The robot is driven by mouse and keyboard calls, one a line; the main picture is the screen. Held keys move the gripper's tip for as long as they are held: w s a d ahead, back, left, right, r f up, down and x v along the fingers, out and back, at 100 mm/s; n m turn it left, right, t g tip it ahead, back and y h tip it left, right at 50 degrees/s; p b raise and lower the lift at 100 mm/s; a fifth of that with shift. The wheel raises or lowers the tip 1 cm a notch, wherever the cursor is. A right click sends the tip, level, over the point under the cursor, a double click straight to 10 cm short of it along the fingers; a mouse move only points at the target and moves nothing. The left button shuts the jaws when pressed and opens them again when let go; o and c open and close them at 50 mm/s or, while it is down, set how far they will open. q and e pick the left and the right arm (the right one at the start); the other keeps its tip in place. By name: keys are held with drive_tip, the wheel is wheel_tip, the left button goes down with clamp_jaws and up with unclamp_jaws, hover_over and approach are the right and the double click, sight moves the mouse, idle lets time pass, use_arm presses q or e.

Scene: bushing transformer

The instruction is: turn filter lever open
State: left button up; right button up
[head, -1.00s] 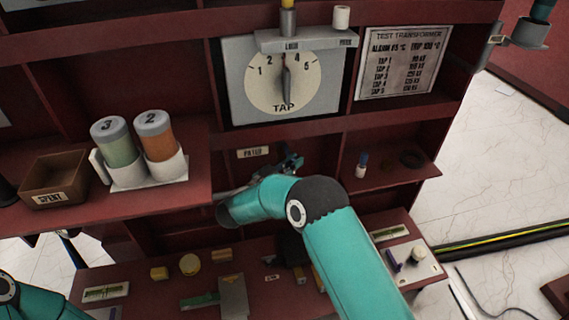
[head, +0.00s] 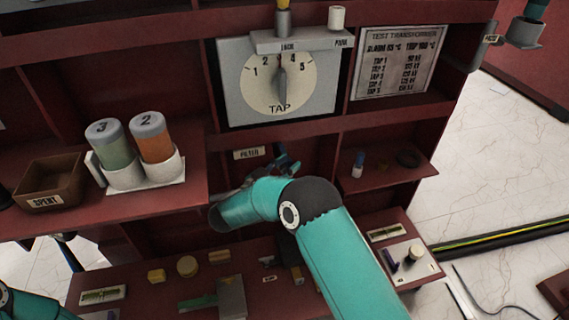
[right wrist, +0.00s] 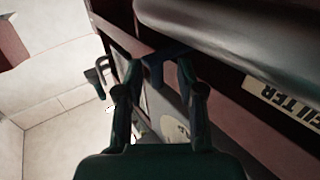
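The FILTER label (head: 249,153) is on the shelf bay below the tap dial in the head view. It also shows at the right edge of the right wrist view (right wrist: 283,101). My right gripper (head: 284,161) is in that bay, just right of the label and partly behind my own arm. In the right wrist view its two dark fingers (right wrist: 150,68) stand apart, with no clearly held object between them. A large dark rounded shape (right wrist: 235,38) crosses the upper right there. I cannot make out the filter lever for certain.
The tap dial (head: 280,80) is above. Two canisters in a white holder (head: 146,173) and the SPENT bin (head: 50,183) stand on the left shelf. A small blue-and-white bottle (head: 358,164) is on the right shelf. Several small parts lie on the lower bench (head: 215,287).

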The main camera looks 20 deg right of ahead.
drive_tip(key=v, duration=1.1)
drive_tip(key=shift+w+f, duration=0.1)
drive_tip(key=shift+w, duration=0.1)
